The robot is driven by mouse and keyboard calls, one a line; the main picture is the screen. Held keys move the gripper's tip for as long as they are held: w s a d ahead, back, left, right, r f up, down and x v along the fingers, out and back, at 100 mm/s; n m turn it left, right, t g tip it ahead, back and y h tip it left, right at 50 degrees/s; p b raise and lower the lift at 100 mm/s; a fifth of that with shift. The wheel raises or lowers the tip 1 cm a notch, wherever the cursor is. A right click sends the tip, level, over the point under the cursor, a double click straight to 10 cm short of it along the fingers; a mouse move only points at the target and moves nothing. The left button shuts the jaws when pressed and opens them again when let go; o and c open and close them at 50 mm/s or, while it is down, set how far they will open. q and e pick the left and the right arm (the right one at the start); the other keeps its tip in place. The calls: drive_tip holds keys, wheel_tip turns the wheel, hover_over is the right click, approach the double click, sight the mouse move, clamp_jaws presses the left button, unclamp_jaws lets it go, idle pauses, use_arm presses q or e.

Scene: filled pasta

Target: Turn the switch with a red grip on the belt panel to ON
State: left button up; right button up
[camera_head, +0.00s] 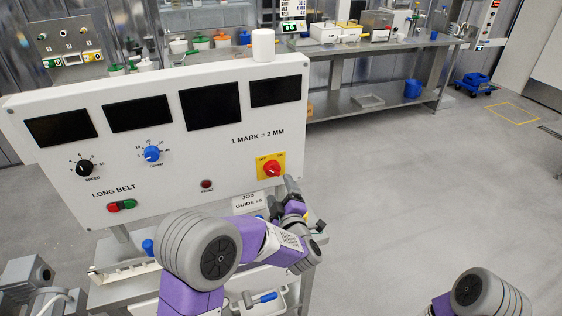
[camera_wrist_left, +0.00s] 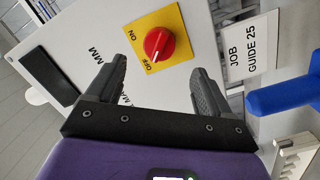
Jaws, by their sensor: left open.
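The switch with the red grip (camera_head: 271,168) sits on a yellow plate (camera_head: 260,173) at the lower right of the white belt panel (camera_head: 150,190). In the left wrist view the red grip (camera_wrist_left: 159,43) lies beyond my fingertips, between their lines, and its pale mark points toward the OFF label. My left gripper (camera_head: 288,186) is just below and right of the switch in the head view, partly hidden by its own wrist. In the left wrist view my left gripper (camera_wrist_left: 160,72) is open and empty, with its fingers apart from the grip. My right gripper is out of view.
The panel also holds a black SPEED knob (camera_head: 84,168), a blue knob (camera_head: 152,153), green and red buttons (camera_head: 121,206) and dark screens. A JOB GUIDE 25 card (camera_wrist_left: 249,50) and a blue handle (camera_wrist_left: 285,96) are close by. Open floor lies to the right.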

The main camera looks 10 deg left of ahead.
sight(275, 173)
use_arm(q)
drive_tip(key=x, duration=0.6)
drive_tip(key=shift+w+a+b, duration=0.1)
drive_tip(key=shift+w+b, duration=0.3)
drive_tip(key=shift+w+a, duration=0.25)
drive_tip(key=shift+w, duration=0.3)
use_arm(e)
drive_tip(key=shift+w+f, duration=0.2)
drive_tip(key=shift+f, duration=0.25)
use_arm(q)
drive_tip(key=c, duration=1)
drive_tip(key=shift+c, duration=0.2)
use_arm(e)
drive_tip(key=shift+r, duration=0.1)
